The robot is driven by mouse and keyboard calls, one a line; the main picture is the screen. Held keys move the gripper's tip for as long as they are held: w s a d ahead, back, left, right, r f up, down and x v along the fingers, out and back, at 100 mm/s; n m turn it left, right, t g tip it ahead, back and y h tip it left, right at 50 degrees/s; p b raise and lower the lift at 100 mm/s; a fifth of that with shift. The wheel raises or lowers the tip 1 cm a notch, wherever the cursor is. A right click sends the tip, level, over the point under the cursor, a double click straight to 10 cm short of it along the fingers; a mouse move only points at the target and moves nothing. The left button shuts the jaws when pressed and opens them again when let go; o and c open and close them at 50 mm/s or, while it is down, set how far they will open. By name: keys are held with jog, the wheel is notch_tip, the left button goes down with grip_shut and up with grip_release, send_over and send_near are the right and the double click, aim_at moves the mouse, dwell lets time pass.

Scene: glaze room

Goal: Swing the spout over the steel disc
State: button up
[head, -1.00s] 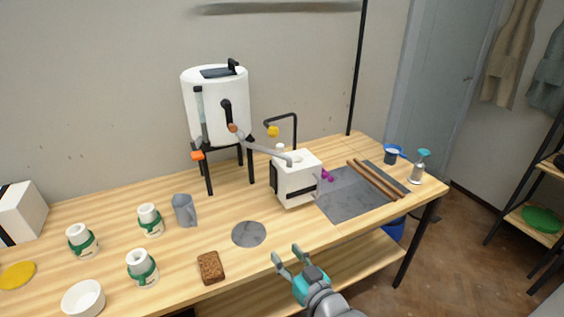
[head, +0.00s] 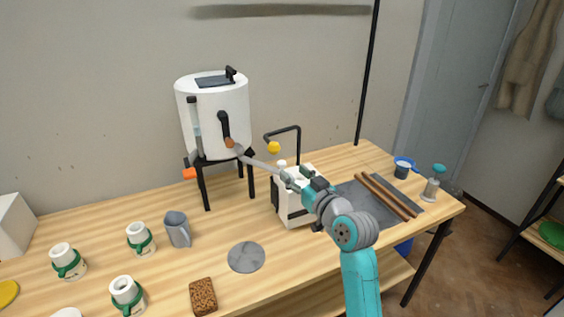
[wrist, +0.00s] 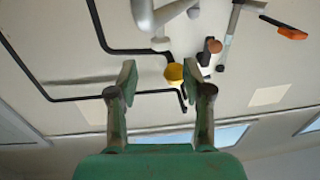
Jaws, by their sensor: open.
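The white urn (head: 213,118) stands on black legs at the back of the table. Its grey spout (head: 258,163) reaches out to the right, its outer end by the white box. The steel disc (head: 246,257) lies flat on the table in front, clear of the spout. My gripper (head: 289,177) is open at the spout's outer end, which it partly hides. In the wrist view the open fingers (wrist: 159,72) have nothing clearly between them. A grey pipe, likely the spout (wrist: 176,10), shows beyond the fingertips at the top. Contact cannot be told.
The white box (head: 292,211) stands under my gripper. A black bent rod with a yellow knob (head: 273,147) rises behind. A grey jug (head: 178,229) and a brown sponge (head: 203,295) flank the disc. Wooden rods (head: 388,196) lie on a grey slab at right.

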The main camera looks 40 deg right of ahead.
aim_at(283, 164)
jog(key=w, duration=0.2)
jog(key=w+d, duration=0.1)
jog(key=w, duration=0.4)
jog(key=shift+w+d, duration=0.15)
grip_shut()
